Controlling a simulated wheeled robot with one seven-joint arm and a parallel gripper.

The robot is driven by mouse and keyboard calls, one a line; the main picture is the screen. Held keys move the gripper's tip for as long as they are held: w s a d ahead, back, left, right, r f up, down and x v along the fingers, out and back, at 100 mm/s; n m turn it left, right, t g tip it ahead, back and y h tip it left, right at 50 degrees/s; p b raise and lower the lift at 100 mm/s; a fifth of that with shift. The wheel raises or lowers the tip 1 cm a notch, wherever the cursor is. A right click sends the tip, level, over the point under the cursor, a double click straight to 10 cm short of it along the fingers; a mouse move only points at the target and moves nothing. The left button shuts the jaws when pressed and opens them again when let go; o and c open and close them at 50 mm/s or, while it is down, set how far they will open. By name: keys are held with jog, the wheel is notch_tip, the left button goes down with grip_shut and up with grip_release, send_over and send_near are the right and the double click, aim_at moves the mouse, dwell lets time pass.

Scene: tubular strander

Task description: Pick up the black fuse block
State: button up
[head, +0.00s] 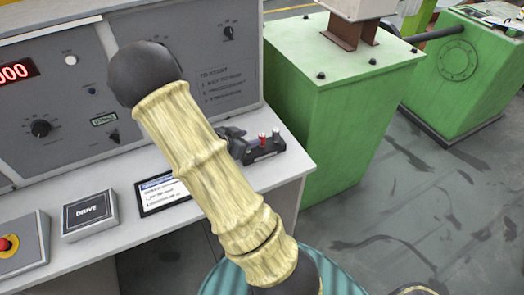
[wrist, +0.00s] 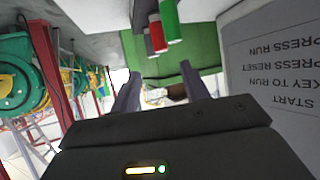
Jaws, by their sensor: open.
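The black fuse block (head: 266,152) sits on the light desk shelf near its right edge in the head view. A red fuse (head: 262,139) and a dark peg stand on it. My gripper (head: 238,140) shows as a dark shape just left of the block, mostly hidden behind my arm. In the wrist view, which looks upside down, my gripper (wrist: 160,88) has two fingers spread apart. The red fuse (wrist: 157,36) and a green fuse (wrist: 172,22) hang from the top edge, beyond the fingertips and not between them. The block itself is hardly visible there.
The grey control panel (head: 190,55) rises behind the shelf. A framed card (head: 155,198), a DRIVE box (head: 89,215) and a red stop button (head: 5,244) lie to the left. A green machine housing (head: 340,120) stands right of the shelf, with open floor beyond.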

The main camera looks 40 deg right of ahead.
aim_at(261, 135)
jog(key=x, duration=0.3)
jog(key=shift+d+f, duration=0.15)
jog(key=shift+d, duration=0.2)
jog(key=shift+w, duration=0.1)
jog(key=shift+f+p+x, duration=0.15)
jog(key=shift+p+x, duration=0.05)
jog(key=shift+x, duration=1.1)
jog(key=shift+f+p+x, duration=0.15)
jog(key=shift+p+x, duration=0.05)
jog(key=shift+x, duration=1.15)
jog(key=shift+w+a, duration=0.1)
jog(key=shift+a, duration=0.1)
grip_shut()
